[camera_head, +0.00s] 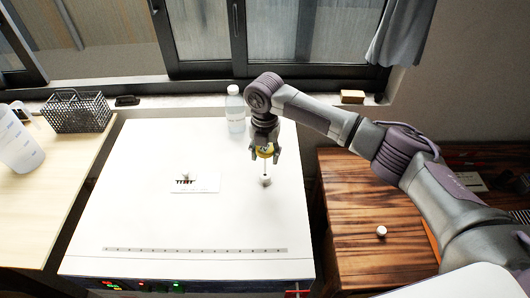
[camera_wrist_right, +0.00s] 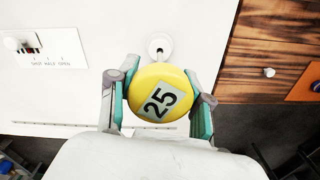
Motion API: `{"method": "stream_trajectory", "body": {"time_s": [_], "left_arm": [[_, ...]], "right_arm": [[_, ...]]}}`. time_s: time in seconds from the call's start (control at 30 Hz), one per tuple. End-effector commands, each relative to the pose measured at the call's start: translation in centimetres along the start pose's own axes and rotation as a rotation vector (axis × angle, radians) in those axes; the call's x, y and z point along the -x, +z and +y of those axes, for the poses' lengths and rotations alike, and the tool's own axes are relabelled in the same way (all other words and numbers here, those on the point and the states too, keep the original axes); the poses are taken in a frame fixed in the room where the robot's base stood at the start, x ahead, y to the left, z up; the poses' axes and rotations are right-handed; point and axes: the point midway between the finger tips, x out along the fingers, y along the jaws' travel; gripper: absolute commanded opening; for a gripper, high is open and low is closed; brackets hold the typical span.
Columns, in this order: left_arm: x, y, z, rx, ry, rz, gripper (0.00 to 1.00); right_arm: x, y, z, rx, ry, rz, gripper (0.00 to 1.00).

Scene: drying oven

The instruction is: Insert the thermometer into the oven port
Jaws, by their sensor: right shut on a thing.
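The thermometer has a round yellow head (camera_wrist_right: 158,92) marked "25" and a thin stem. My right gripper (camera_head: 264,154) is shut on the yellow head, which shows between its fingers in the right wrist view. The stem hangs about upright below the gripper in the head view. The oven (camera_head: 130,215) has a broad white top. Its small round white port (camera_wrist_right: 160,45) is just beyond the yellow head in the wrist view. In the head view the port (camera_head: 266,183) lies right below the stem. I cannot tell whether the stem tip is inside it. My left gripper is not in view.
A vent knob (camera_head: 186,176) on a white label plate is left of the port. A clear bottle (camera_head: 235,110) stands at the back edge. A black basket (camera_head: 76,112) and a beaker (camera_head: 17,140) are on the left table. A wooden cabinet (camera_head: 350,195) is at right.

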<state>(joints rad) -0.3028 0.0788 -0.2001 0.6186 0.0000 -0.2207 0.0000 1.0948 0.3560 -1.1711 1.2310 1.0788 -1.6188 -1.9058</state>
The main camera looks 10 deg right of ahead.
Motion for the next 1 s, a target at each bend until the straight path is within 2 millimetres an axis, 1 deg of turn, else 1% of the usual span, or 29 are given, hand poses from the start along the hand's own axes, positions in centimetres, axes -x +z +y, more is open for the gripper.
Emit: {"method": "stream_trajectory", "body": {"time_s": [0.27,0.6,1.0], "left_arm": [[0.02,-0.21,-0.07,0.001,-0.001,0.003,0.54],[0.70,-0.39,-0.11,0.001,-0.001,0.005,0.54],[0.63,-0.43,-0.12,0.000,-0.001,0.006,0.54]], "right_arm": [[0.05,-0.01,0.01,0.000,0.000,0.000,0.16],[0.11,-0.03,-0.01,0.000,0.000,0.000,0.16],[0.03,-0.02,0.00,0.000,0.000,0.000,0.16]]}}
